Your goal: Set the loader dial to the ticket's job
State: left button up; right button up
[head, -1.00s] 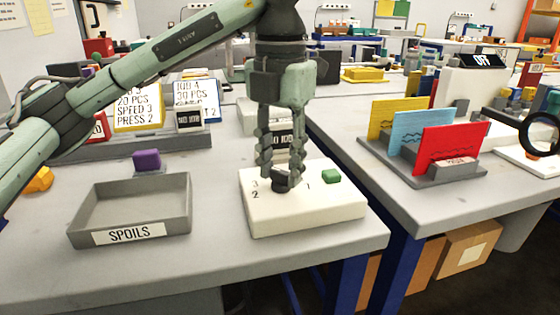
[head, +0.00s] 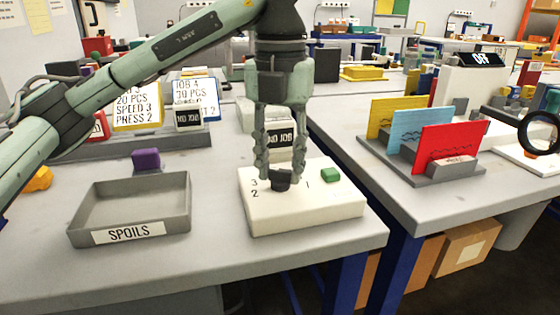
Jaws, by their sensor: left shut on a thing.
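A white loader box (head: 310,212) sits near the front right of the left table. It bears a dark round dial (head: 281,181), a green button (head: 330,175) and the printed numbers 1, 2 and 3. My left gripper (head: 281,172) points straight down with its fingers closed around the dial. The dial's pointer is hidden. A small display (head: 281,138) behind the gripper reads "NO JOB". Tickets stand at the back left: a yellow-edged ticket (head: 137,104), partly covered by my arm, shows 20 PCS, SPEED 3, PRESS 2; a blue-edged ticket (head: 197,92) shows 30 PCS. My right gripper is not in view.
A grey tray labelled SPOILS (head: 128,234) stands left of the loader, with a purple block (head: 146,159) behind it. On the right table, a rack (head: 440,180) holds yellow, blue and red cards. A display there reads OFF (head: 487,59).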

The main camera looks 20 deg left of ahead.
aim_at(280, 171)
pick_arm(q)
jog(key=shift+r, duration=0.1)
jog(key=o, duration=1.1)
notch_tip(280, 171, up, 12)
jog(key=shift+f, duration=0.1)
